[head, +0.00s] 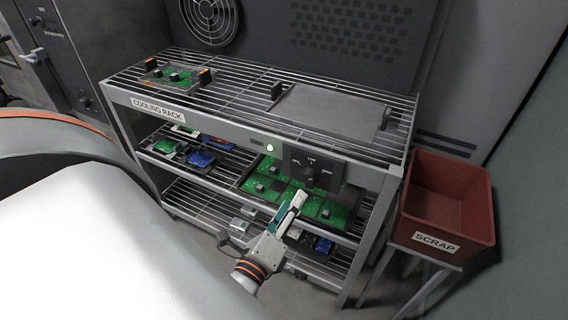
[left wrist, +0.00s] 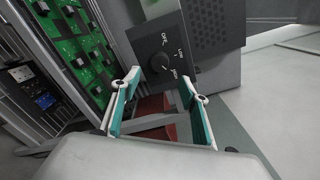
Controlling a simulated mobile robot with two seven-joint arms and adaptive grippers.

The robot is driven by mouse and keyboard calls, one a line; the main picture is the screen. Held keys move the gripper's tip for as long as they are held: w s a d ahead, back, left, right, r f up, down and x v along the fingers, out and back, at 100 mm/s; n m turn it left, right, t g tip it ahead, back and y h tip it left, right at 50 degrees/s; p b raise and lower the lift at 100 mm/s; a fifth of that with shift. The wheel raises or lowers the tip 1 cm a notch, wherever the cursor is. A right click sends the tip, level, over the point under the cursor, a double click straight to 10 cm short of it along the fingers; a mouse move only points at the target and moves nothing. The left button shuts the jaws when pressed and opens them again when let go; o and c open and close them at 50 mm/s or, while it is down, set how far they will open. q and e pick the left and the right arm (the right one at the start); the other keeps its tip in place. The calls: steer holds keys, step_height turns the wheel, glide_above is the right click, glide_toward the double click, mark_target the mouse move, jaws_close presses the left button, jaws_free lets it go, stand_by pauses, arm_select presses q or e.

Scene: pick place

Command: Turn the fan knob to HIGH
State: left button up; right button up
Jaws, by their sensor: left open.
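The fan knob (head: 308,173) is a dark round dial on a black control panel (head: 329,182) at the front of the cooling rack. In the left wrist view the knob (left wrist: 159,63) has printed labels around it, OFF and LOW among them. I cannot tell for sure which label its mark points to. My left gripper (head: 297,197) is just below and in front of the panel. In the left wrist view my left gripper (left wrist: 161,78) is open, its two teal-lined fingers apart, with the knob ahead between the tips and nothing held. My right gripper is not in view.
The cooling rack (head: 157,108) holds green circuit boards (head: 262,177) on its shelves, close behind the gripper. A flat grey plate (head: 325,112) lies on top. A red scrap bin (head: 446,200) stands to the right. A round fan grille (head: 211,18) is on the back wall.

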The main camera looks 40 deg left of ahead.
arm_select(q)
steer(key=v, duration=0.3)
steer(key=shift+s, duration=0.2)
stand_by(0.4)
steer(key=s+d+f+n+g+h, duration=0.2)
steer(key=d+f+n+g+h, duration=0.1)
steer(key=f+n, duration=0.5)
steer(key=s+d+f+n+g+h, duration=0.2)
steer(key=f+n, duration=0.7)
steer(key=f, duration=0.5)
steer(key=shift+d+f+g+h+p, duration=0.3)
steer(key=shift+d+g+h, duration=0.6)
steer(key=shift+d, duration=0.85)
steer(key=shift+r, duration=0.1)
steer(key=shift+c, duration=0.3)
